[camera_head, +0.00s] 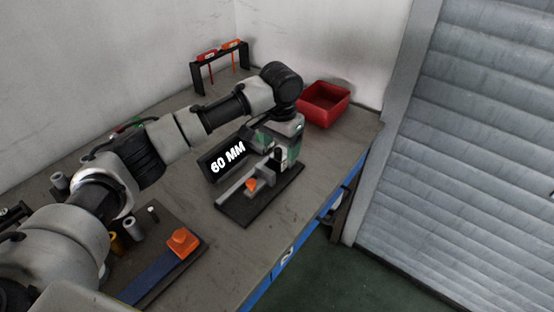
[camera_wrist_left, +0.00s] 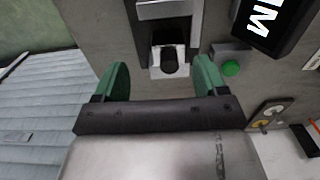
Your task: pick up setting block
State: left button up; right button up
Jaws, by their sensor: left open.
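The setting block is not clearly identifiable. A small pale block with a dark round top (camera_wrist_left: 169,62) shows in the left wrist view, between and just beyond the fingertips; I take it as the likely one. My left gripper (camera_head: 276,153) points down over the black-based fixture (camera_head: 240,211) in the head view. It is open, and its green fingers also show in the left wrist view (camera_wrist_left: 164,78), one on each side of the pale block with gaps. Contact with the fixture cannot be seen. My right gripper is in neither view.
A dark display reading "60 MM" (camera_head: 228,158) stands beside the fixture. A green button (camera_wrist_left: 231,68) is right of the fingers. A red bin (camera_head: 325,105) and a black rack (camera_head: 198,78) stand behind. An orange piece (camera_head: 183,241) sits on a blue strip (camera_head: 150,278) at front left.

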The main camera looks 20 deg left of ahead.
aim_at(276, 151)
pick_arm(q)
jog(key=shift+a+f, duration=0.15)
jog(key=shift+f, duration=0.2)
jog(key=f, duration=0.4)
jog(key=shift+a+f, duration=0.15)
jog(key=shift+a, duration=0.25)
jog(key=shift+f, duration=0.4)
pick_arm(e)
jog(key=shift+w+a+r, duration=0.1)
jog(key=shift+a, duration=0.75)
pick_arm(q)
jog(key=c, duration=1.2)
jog(key=shift+w+r, duration=0.1)
jog(key=shift+r, duration=0.1)
jog(key=shift+c, duration=0.5)
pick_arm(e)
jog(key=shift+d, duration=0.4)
